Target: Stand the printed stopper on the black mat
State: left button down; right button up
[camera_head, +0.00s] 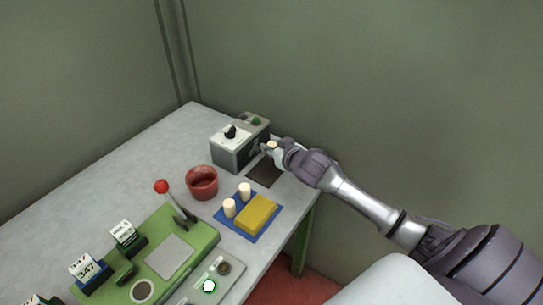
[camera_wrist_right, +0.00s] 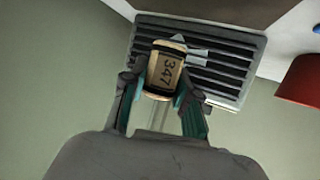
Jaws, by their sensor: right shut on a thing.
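The printed stopper (camera_wrist_right: 165,70) is a tan cork cylinder with "347" on its side. It sits between the fingertips of my right gripper (camera_wrist_right: 160,92), which is shut on it. In the head view the right gripper (camera_head: 272,148) is above the far edge of the black mat (camera_head: 264,174), close to the grey box; the stopper's pale top (camera_head: 272,145) shows there. The mat is a dark square on the table, and nothing is seen standing on it. I cannot tell the exact height of the stopper above it. My left gripper is not in view.
A grey box (camera_head: 227,158) with a black knob stands beside the mat; its vented side (camera_wrist_right: 215,75) is behind the stopper. A red pot (camera_head: 202,183), a blue tray (camera_head: 229,223) with two pale stoppers and a yellow block (camera_head: 257,214), and a green machine (camera_head: 190,245) stand nearer.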

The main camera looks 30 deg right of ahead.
aim_at(271, 158)
jog(key=shift+w+a+f, duration=0.1)
jog(key=shift+w+f, duration=0.05)
jog(key=shift+f, duration=0.1)
notch_tip(271, 158, down, 3)
jog(key=shift+f, duration=0.35)
jog(key=shift+f, duration=0.15)
jog(key=o, duration=0.7)
jog(key=shift+o, duration=0.2)
